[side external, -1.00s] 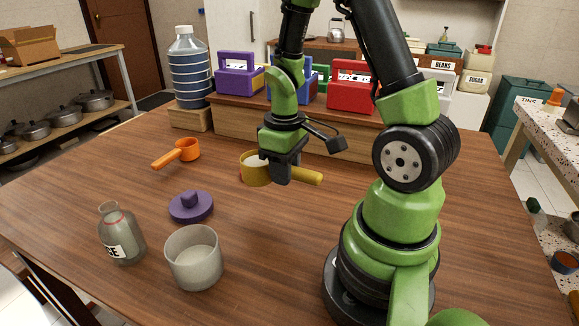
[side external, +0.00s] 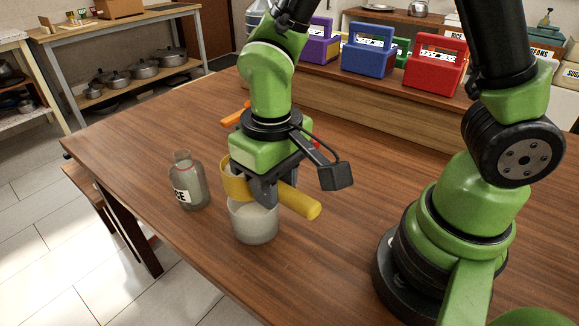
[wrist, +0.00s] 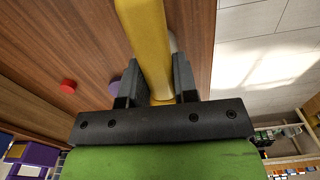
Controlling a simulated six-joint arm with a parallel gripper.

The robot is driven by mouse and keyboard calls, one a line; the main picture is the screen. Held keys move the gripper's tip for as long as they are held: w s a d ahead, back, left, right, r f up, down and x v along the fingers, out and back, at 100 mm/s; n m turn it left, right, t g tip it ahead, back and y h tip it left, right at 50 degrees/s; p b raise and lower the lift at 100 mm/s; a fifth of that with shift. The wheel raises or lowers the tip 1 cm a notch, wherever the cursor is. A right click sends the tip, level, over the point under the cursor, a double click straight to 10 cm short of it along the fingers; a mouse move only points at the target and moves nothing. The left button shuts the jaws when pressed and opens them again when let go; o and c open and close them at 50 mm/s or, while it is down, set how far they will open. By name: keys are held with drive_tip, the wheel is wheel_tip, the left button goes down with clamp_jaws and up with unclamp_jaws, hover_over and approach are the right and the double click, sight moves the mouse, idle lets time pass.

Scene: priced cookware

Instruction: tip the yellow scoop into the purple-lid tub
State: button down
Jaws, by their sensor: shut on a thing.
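My gripper (side external: 264,190) is shut on the handle of the yellow scoop (side external: 302,203), which also shows between the fingers in the wrist view (wrist: 146,38). The scoop's cup is at the left of the fingers, over the tub's rim in the side view, with some pale content showing. I cannot tell how far it is tilted. The clear tub (side external: 254,225) stands upright on the table below the scoop, pale inside; its upper part is partly hidden. The purple lid (wrist: 115,87) lies off the tub, partly hidden by a finger in the wrist view; my arm hides it in the side view.
A labelled glass bottle (side external: 188,182) stands just left of the tub, near the table edge. An orange scoop (side external: 232,117) lies behind my gripper, partly hidden. A small round red thing (wrist: 68,87) is on the table. Purple, blue and red boxes (side external: 434,65) stand on the back ledge.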

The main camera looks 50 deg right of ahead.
drive_tip(key=shift+s+a, duration=0.1)
drive_tip(key=shift+a, duration=0.2)
drive_tip(key=shift+y, duration=0.3)
drive_tip(key=shift+d+f+g+y, duration=0.1)
drive_tip(key=shift+f+g+y, duration=0.15)
drive_tip(key=shift+g+y, duration=0.45)
drive_tip(key=shift+d+f+g+y, duration=0.1)
drive_tip(key=shift+f+g+y, duration=0.15)
drive_tip(key=shift+y, duration=0.85)
drive_tip(key=y, duration=0.1)
drive_tip(key=g+y, duration=0.1)
drive_tip(key=d+r+g+y, duration=0.1)
drive_tip(key=y, duration=0.1)
drive_tip(key=shift+w, duration=0.35)
drive_tip(key=shift+w+d+f+g+y, duration=0.3)
drive_tip(key=shift+d+g+y, duration=0.55)
drive_tip(key=shift+y, duration=0.85)
drive_tip(key=shift+w+d+f+g+y, duration=0.1)
drive_tip(key=shift+w+d+g+y, duration=0.55)
drive_tip(key=shift+y, duration=1.05)
drive_tip(key=shift+w+d+f+g+y, duration=0.15)
drive_tip(key=shift+d+g+y, duration=0.8)
drive_tip(key=shift+y, duration=0.75)
